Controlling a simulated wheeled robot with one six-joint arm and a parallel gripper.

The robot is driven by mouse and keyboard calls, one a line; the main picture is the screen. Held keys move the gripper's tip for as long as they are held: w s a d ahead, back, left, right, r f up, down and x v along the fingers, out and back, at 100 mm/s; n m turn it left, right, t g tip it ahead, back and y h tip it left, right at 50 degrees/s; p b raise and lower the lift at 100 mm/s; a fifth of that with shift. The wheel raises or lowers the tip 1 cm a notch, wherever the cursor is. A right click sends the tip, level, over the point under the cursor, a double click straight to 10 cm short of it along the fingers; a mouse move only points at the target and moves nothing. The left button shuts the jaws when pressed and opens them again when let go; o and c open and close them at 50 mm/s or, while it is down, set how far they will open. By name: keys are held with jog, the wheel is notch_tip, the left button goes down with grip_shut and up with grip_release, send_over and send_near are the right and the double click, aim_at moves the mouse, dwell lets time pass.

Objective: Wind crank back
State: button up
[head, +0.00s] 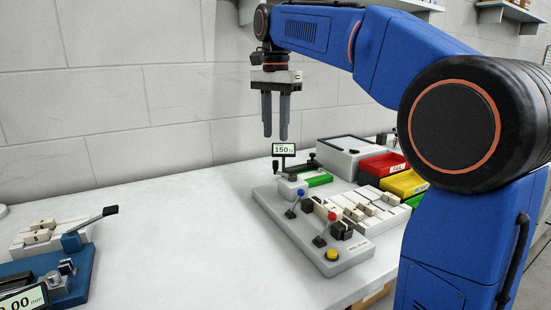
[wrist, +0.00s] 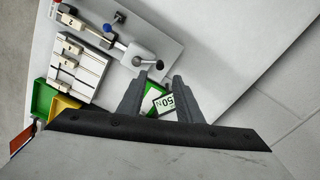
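The grey welder fixture (head: 270,200) stands on the white bench. A dark crank arm (head: 298,169) with an upright black knob (head: 276,167) sits at its far end, just below a small display (head: 284,149) reading 150 N. In the wrist view, a dark knob (wrist: 160,65) shows close to the fingertips, beside a round grey post (wrist: 138,54). My gripper (head: 275,136) points down above the display and crank, apart from the crank. Its two fingers (wrist: 159,78) are open with nothing held between them.
Red (head: 383,166), yellow (head: 404,184) and green bins lie right. A blue fixture (head: 75,280) stands left. The bench between is clear.

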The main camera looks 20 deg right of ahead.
aim_at(276, 161)
notch_tip(276, 161, down, 9)
jog(key=shift+r, duration=0.15)
dwell(0.4)
grip_shut()
